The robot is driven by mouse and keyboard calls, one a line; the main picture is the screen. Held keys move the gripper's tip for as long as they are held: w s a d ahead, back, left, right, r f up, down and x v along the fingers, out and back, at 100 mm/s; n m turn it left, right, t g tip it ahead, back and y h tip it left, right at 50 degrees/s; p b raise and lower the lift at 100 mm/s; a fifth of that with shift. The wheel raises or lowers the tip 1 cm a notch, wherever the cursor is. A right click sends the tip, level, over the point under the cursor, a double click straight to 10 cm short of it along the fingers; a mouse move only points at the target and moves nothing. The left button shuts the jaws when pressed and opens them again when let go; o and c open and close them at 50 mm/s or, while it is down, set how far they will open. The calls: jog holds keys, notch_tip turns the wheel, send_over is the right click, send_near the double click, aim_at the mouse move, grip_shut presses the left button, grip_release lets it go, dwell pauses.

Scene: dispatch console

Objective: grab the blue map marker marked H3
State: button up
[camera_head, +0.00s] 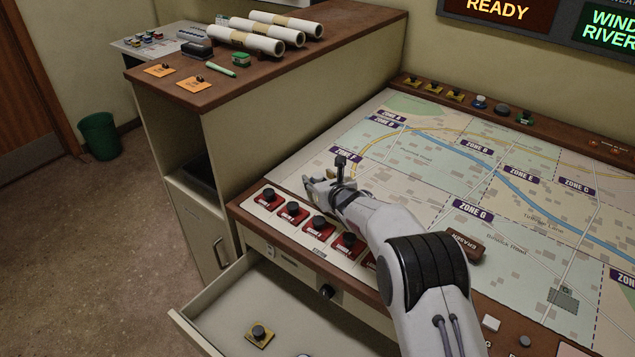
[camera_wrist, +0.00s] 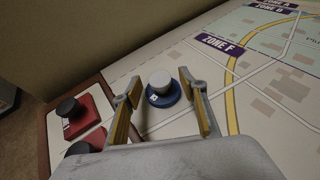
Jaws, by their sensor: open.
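A blue round marker (camera_wrist: 157,98) with a pale grey knob stands upright on the map board in the wrist view. It carries a small white label that is too small to read. My gripper (camera_wrist: 160,78) is open, with one finger on each side of the marker and gaps to both. In the head view my gripper (camera_head: 317,184) is low over the map's near left corner, and I cannot make out the marker there.
Several red markers (camera_head: 319,228) line the board's front edge; two show left of my gripper in the wrist view. A brown eraser (camera_head: 465,246) lies on the map. An open drawer (camera_head: 215,325) holds a yellow marker (camera_head: 260,334). Rolled maps (camera_head: 245,40) lie on the cabinet.

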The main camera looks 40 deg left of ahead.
aim_at(319, 179)
jog(key=c, duration=1.2)
jog(key=shift+r, duration=0.1)
notch_tip(319, 179, up, 10)
dwell(0.6)
